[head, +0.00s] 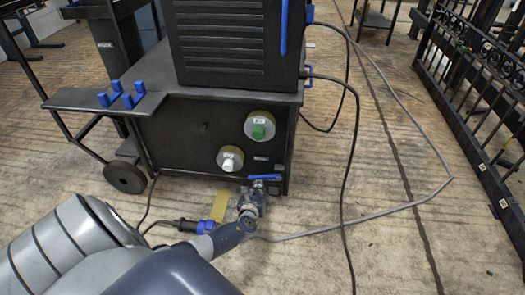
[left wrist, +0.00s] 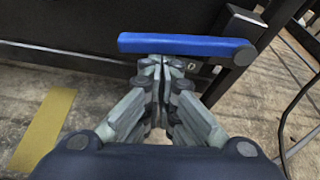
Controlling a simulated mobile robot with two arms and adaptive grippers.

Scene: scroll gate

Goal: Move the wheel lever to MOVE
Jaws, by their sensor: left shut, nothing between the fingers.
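The wheel lever is a blue bar (head: 265,177) low on the front right corner of the dark machine cart (head: 190,125). In the left wrist view the blue lever (left wrist: 185,44) lies nearly level, with a dark pivot at its right end. My left gripper (head: 259,188) is shut and empty. In the left wrist view its fingertips (left wrist: 164,62) meet just below the middle of the lever in the picture. I cannot tell whether they touch it. A small label (head: 261,158) above the lever is too small to read. My right gripper is not in view.
A blue plug with a cable (head: 200,226) and a yellow floor strip (head: 220,206) lie near my arm. Cables cross the floor at the right. A black gate (head: 470,90) stands further right.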

